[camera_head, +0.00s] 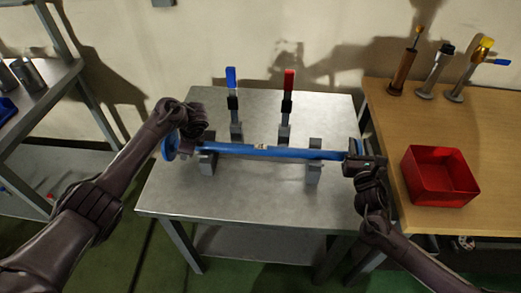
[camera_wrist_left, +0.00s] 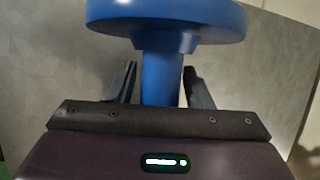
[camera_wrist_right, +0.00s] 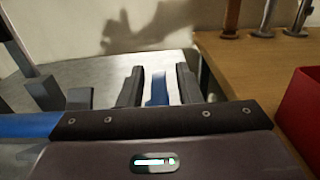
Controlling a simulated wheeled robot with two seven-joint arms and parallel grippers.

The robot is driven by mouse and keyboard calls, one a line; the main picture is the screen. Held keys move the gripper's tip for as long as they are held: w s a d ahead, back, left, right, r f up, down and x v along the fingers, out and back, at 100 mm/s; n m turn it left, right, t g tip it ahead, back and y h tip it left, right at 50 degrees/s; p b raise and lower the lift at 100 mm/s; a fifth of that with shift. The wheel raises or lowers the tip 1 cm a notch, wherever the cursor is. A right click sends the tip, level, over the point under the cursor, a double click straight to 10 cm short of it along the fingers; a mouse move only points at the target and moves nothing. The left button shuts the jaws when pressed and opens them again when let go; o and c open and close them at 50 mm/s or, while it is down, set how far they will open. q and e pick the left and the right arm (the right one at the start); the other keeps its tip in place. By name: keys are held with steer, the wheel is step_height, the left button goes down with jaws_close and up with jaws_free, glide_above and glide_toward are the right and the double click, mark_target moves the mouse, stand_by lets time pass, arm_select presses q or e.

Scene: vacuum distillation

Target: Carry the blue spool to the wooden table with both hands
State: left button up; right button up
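The blue spool (camera_head: 270,151) lies level across grey supports on the metal table, with a round flange at its left end (camera_head: 168,146). My left gripper (camera_head: 192,140) is at that end. In the left wrist view, the spool's shaft (camera_wrist_left: 160,75) stands between my open left fingers (camera_wrist_left: 160,85), below the flange. My right gripper (camera_head: 352,160) is at the spool's right end, hiding part of it. In the right wrist view, a blue part (camera_wrist_right: 159,88) shows between my parted right fingers (camera_wrist_right: 158,85), with a gap. The wooden table (camera_head: 400,115) is at the right.
A red box (camera_head: 440,176) sits on the wooden table, with several upright tools (camera_head: 436,72) behind it. Blue-topped (camera_head: 232,90) and red-topped (camera_head: 288,92) clamps stand behind the spool. A metal shelf (camera_head: 45,95) stands at the left. The wooden table's middle has bare room.

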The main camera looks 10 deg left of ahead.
arm_select(q)
steer(key=c, duration=0.5)
arm_select(e)
steer(key=c, duration=0.5)
arm_select(q)
jaws_close()
arm_select(e)
jaws_close()
arm_select(q)
steer(key=shift+w+r, duration=0.15)
steer(key=shift+r, duration=0.2)
arm_select(e)
steer(key=shift+w+r, duration=0.1)
steer(key=shift+r, duration=0.3)
